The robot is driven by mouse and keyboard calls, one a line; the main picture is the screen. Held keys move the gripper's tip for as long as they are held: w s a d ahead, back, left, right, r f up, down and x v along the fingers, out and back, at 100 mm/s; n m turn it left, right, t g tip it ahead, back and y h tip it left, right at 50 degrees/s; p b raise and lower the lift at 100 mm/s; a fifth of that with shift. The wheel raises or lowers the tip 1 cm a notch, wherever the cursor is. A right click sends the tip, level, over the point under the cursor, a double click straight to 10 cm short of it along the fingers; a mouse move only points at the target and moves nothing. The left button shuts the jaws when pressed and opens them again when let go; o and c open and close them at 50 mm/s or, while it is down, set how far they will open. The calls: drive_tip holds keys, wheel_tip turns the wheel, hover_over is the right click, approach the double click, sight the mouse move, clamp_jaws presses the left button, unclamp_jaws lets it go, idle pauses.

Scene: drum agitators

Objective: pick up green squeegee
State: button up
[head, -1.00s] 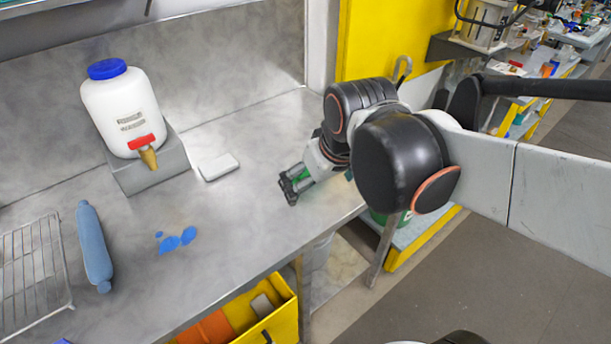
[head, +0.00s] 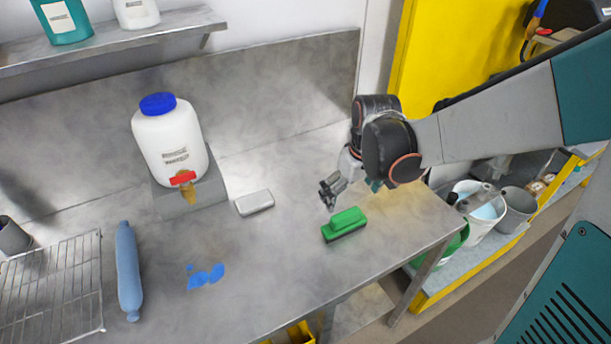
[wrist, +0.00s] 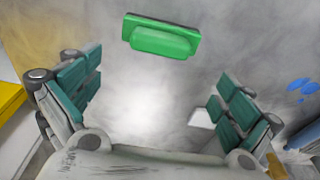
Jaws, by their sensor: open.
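The green squeegee (head: 345,223) lies flat on the grey metal bench (head: 290,270), near its right end. It is a green block with a raised grip and a dark lower edge. My gripper (head: 329,193) is open and empty, above the bench and just behind and left of the squeegee in the head view. In the wrist view the squeegee (wrist: 160,37) shows whole near the top, beyond the gap between the spread fingers of my gripper (wrist: 160,100). It is apart from both fingers.
A white block (head: 255,203) lies left of my gripper. A white jug with a blue cap (head: 168,140) stands on a grey block. A blue roller (head: 129,270), a wire rack (head: 55,290) and blue spots (head: 206,277) are farther left. Buckets (head: 480,210) stand beyond the bench's right end.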

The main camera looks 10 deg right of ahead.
sight(346, 213)
drive_tip(key=f, duration=0.3)
drive_tip(key=shift+w+f+b, duration=0.15)
drive_tip(key=shift+w+b, duration=0.1)
drive_tip(key=shift+b, duration=0.1)
drive_tip(key=shift+f+b, duration=1.1)
drive_tip(key=shift+f, duration=1.65)
drive_tip(key=shift+r, duration=0.1)
drive_tip(key=c, duration=1.2)
